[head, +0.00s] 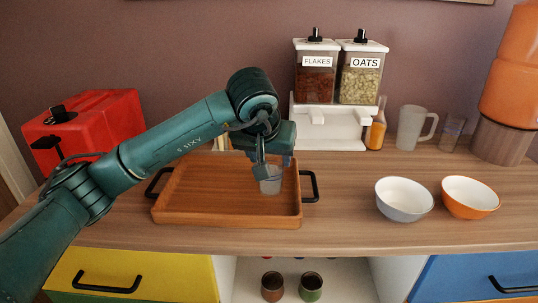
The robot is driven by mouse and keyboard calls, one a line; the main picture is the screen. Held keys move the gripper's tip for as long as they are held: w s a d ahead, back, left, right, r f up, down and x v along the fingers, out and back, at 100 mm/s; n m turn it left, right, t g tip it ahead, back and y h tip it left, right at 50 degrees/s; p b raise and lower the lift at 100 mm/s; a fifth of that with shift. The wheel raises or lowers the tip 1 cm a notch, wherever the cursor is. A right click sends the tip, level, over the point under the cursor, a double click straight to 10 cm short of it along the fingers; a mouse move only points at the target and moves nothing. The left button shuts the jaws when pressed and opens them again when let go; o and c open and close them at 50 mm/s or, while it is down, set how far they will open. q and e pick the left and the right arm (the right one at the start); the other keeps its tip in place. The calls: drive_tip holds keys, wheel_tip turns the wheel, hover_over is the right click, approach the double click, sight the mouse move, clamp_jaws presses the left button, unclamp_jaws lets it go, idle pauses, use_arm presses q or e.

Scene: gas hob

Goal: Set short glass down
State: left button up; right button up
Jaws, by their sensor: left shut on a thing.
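The short glass (270,184) is a small clear tumbler at the right side of the wooden tray (195,216). My left gripper (268,171) is over the tray and shut on the glass near its rim, with the fingers pointing down. The glass looks upright. I cannot tell whether its base touches the tray floor. The rest of the tray is empty. My right gripper is not in view.
A dispenser stand (332,133) with flakes and oats stands behind the tray. A white bowl (404,199) and an orange bowl (469,197) sit to the right. A mug (409,128) and another glass (452,132) stand behind them. A red container (98,125) is at the left.

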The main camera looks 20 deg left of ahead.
use_arm(q)
drive_tip(key=o, duration=1.2)
drive_tip(key=shift+f, duration=0.1)
drive_tip(key=o, duration=0.4)
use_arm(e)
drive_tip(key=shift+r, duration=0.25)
use_arm(q)
drive_tip(key=shift+s+r, duration=0.1)
drive_tip(key=shift+r, duration=0.3)
drive_tip(key=p+v, duration=0.1)
drive_tip(key=v, duration=1)
drive_tip(key=shift+s+r, duration=0.15)
drive_tip(key=shift+r, duration=0.1)
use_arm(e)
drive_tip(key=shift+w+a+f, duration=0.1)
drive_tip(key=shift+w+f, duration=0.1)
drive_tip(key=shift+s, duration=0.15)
